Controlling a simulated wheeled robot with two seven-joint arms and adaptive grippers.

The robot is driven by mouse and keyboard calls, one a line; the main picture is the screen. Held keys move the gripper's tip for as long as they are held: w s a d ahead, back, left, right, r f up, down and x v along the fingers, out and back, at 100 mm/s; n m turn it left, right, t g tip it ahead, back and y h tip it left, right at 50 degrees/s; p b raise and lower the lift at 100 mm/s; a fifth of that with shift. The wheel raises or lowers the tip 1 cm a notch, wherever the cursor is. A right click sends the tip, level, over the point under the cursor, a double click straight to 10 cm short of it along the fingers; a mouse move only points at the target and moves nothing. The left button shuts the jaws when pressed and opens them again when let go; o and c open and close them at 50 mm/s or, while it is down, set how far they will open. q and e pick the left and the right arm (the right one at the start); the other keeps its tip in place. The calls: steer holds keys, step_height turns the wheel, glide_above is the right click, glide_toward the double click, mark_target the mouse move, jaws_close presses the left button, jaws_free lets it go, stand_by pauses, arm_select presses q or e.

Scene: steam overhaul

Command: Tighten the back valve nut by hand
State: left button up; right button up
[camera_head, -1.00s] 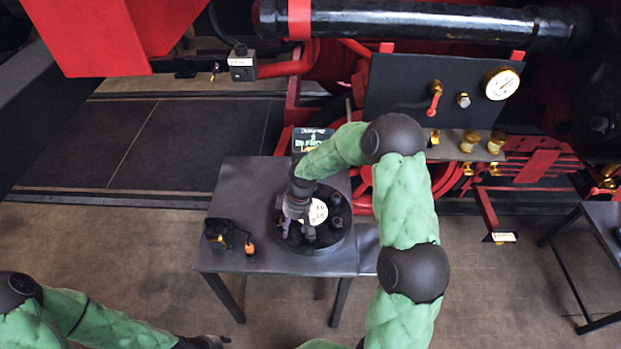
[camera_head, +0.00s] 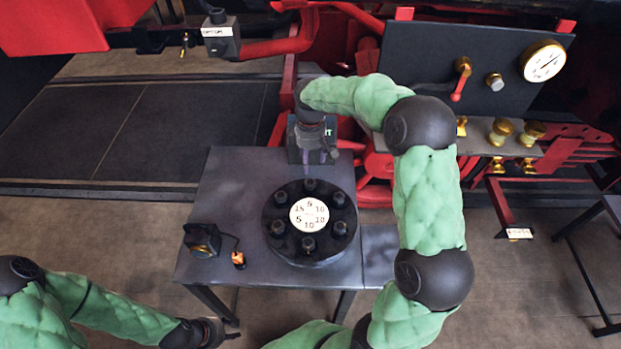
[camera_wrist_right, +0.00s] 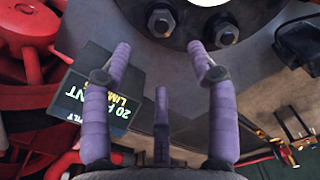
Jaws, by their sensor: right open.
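The round black valve flange (camera_head: 272,229) lies on the table, with several dark nuts around a white numbered dial (camera_head: 309,214). The back nut (camera_head: 310,187) is at the flange's far edge. My right gripper (camera_head: 318,157) is beyond and above that nut, apart from it. In the right wrist view my right gripper (camera_wrist_right: 163,60) has its purple fingers spread with nothing between them. Two hex nuts (camera_wrist_right: 161,22) and (camera_wrist_right: 226,34) show beyond the fingertips; I cannot tell which is the back one. My left gripper (camera_head: 215,333) is low at the left, its fingers unclear.
A dark sign with lettering (camera_wrist_right: 100,92) stands by the table's back edge, close to my right fingers. A small black device (camera_head: 203,240) with an orange-tipped part (camera_head: 238,259) lies on the table's left. The gauge panel (camera_head: 500,65) stands behind right.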

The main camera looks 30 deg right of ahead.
mark_target(310, 182)
step_height(310, 182, down, 10)
steer(key=shift+s+a+f+b, duration=0.1)
steer(key=shift+s+f+b, duration=0.1)
steer(key=shift+b, duration=0.45)
steer(key=c, duration=1.2)
